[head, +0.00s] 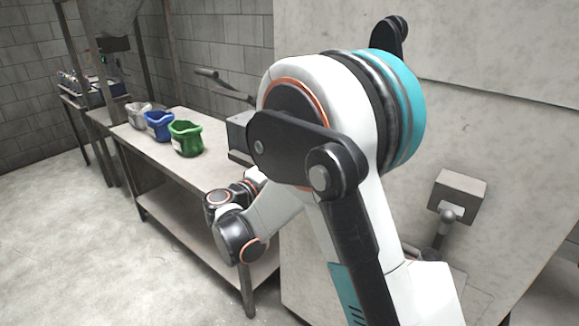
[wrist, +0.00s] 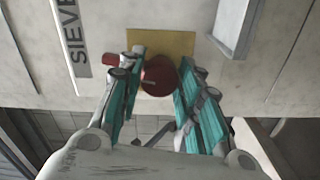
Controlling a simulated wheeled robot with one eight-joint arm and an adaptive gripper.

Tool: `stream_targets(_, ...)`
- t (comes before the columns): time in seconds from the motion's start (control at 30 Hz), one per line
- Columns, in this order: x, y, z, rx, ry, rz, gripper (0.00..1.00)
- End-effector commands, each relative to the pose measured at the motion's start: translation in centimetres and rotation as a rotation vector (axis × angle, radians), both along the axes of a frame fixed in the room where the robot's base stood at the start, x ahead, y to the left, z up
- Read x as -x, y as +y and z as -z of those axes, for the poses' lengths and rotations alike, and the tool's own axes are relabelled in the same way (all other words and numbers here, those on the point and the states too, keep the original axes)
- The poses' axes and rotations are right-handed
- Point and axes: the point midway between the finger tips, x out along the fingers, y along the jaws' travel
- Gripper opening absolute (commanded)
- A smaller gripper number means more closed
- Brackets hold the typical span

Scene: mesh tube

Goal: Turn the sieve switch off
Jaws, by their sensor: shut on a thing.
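The sieve switch shows in the wrist view as a round dark red knob (wrist: 159,77) on a yellow plate (wrist: 175,42), with a short red piece (wrist: 110,59) to its left. A grey label reading "SIEVE" (wrist: 72,38) is to the left of the plate. My gripper (wrist: 161,62) has its two teal fingers on either side of the knob and is shut on it. In the head view my arm hides the gripper and the switch.
A metal table (head: 166,160) at left holds a grey bag (head: 138,115), a blue bag (head: 159,126) and a green bag (head: 186,138). A grey box (head: 459,191) is on the pale panel at right. The floor at left is clear.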

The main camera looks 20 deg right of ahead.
Motion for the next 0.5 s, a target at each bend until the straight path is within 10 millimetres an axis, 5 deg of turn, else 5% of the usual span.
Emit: stream_targets(0.5,0.02,0.01,0.02,0.112,0.158,0.0,0.08)
